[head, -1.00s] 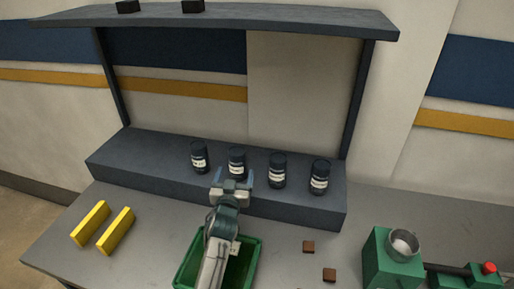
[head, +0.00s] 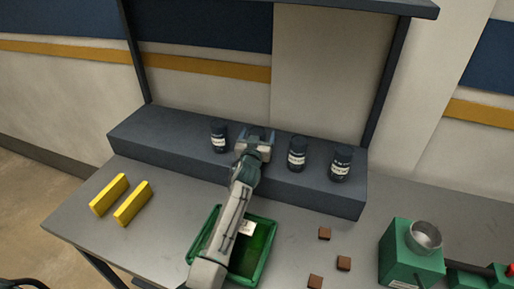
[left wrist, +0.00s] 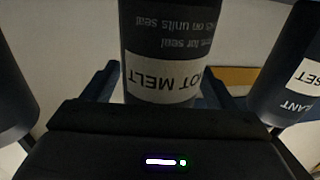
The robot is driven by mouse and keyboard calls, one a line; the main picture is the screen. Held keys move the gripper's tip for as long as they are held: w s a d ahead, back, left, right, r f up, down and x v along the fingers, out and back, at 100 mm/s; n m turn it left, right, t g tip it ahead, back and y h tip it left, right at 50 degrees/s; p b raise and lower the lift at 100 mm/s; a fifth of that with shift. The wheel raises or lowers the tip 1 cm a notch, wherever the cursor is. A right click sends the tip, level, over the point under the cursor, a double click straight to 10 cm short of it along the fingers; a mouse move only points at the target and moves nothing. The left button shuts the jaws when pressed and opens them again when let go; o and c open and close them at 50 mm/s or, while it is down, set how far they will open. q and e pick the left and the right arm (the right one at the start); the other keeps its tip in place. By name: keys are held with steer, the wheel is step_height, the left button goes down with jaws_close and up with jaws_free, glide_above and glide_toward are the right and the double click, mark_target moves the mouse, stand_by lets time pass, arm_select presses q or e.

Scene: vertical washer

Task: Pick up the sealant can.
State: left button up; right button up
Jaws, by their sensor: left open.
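My left gripper (head: 259,135) is open at the second dark can from the left on the raised shelf; its arm and jaws mostly hide this can in the head view. In the left wrist view, the dark can (left wrist: 160,45) stands between the open fingers, with upside-down print reading "HOT MELT" and smaller words including "seal". A neighbouring can (left wrist: 292,75) at right shows partial letters "LANT" and "SET". My right gripper is not in view.
Other dark cans stand on the shelf: one left (head: 219,138), two right (head: 297,153) (head: 341,162). A green tray (head: 270,237) lies below my arm. Two yellow bars (head: 109,195) lie left. Small brown blocks (head: 343,263) and a green machine (head: 405,255) are at right.

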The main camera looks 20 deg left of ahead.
arm_select(q)
steer(key=shift+w, duration=0.25)
steer(key=shift+s+r, duration=0.1)
steer(key=shift+c, duration=1.4)
steer(key=c, duration=1.1)
steer(key=shift+r, duration=0.15)
